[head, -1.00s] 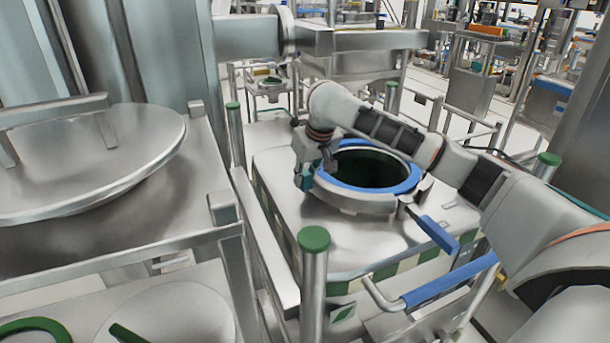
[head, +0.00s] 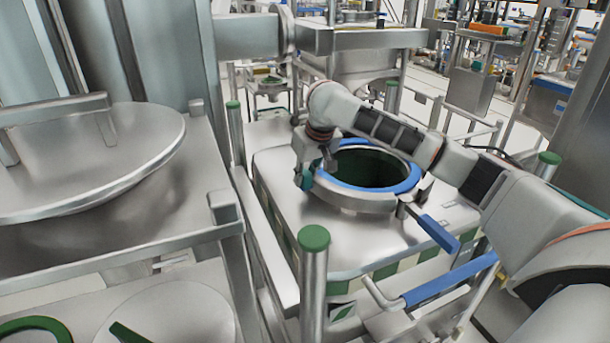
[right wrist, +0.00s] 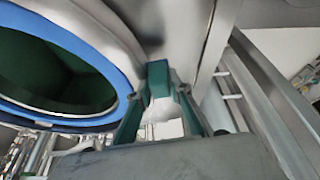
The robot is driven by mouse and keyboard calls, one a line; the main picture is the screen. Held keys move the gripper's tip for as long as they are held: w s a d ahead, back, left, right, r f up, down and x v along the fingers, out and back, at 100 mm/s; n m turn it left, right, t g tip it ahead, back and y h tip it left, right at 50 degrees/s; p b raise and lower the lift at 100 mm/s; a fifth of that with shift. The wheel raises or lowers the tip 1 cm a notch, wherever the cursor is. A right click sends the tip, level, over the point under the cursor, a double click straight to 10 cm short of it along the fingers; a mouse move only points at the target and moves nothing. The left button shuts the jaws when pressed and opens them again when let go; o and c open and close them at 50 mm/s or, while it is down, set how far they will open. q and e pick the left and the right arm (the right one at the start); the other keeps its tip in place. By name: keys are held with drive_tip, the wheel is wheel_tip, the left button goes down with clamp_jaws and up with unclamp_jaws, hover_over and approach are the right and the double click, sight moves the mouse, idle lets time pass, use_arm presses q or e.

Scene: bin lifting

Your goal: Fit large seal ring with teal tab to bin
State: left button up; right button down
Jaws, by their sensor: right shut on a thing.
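A blue seal ring (head: 352,190) lies around the dark round mouth of the steel bin (head: 275,215). It also shows in the right wrist view (right wrist: 60,118), with the dark green inside of the bin beyond it. A teal tab (right wrist: 158,76) stands beside the ring's edge in the right wrist view. My right gripper (head: 305,180) is at the left side of the bin mouth, pointing down, shut on the teal tab. Whether the ring is fully seated all round cannot be told. My left gripper is not in view.
A blue-handled clamp lever (head: 438,232) sticks out from the bin's collar. A blue-handled bar (head: 450,280) is in front. Green-capped posts (head: 314,240) stand round the bin. At left a steel lid (head: 85,170) lies on a stand, with a green ring (head: 60,326) below.

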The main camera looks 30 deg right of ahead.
idle(0.3)
drive_tip(key=c, duration=1.8)
unclamp_jaws()
drive_tip(key=shift+o, duration=0.2)
drive_tip(key=v, duration=1.2)
